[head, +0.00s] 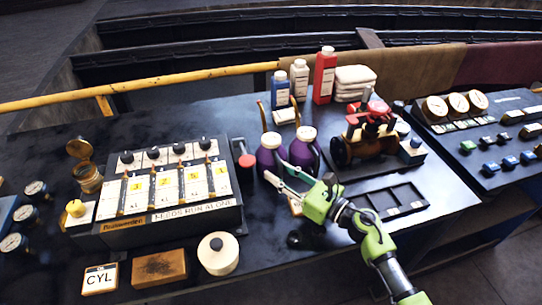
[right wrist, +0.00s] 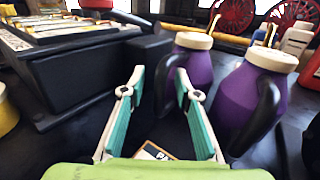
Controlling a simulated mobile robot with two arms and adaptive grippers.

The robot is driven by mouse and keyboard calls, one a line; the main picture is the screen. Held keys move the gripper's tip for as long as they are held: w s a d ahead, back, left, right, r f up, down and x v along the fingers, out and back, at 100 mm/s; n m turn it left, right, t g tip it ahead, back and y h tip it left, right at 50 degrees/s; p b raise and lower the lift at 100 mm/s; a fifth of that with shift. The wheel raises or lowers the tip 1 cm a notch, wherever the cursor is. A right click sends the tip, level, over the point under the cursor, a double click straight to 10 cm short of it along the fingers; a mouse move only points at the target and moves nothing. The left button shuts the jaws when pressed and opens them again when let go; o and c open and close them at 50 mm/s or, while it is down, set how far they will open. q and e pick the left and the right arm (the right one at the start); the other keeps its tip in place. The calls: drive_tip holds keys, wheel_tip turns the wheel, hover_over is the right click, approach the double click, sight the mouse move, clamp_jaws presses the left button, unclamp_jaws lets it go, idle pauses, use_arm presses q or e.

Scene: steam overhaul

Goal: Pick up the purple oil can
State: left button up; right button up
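Two purple oil cans with cream tops stand side by side on the dark bench. The left can (head: 267,158) and the right can (head: 305,153) are both upright in the head view. My right gripper (head: 278,172) is open and reaches in low in front of the cans. In the right wrist view its fingers (right wrist: 158,76) are spread, with the left can's handle just beyond the right fingertip. Nothing is visibly held. My left gripper is not in view.
A black box with numbered panels (head: 170,222) stands left of the cans, with a red-topped lever (head: 246,160) between. A brass valve assembly (head: 362,145) is at right. Bottles (head: 299,78) stand behind. A small card (right wrist: 154,152) lies beneath the fingers. A dark tray (head: 392,202) is at right.

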clamp_jaws()
drive_tip(key=shift+w+r, duration=0.1)
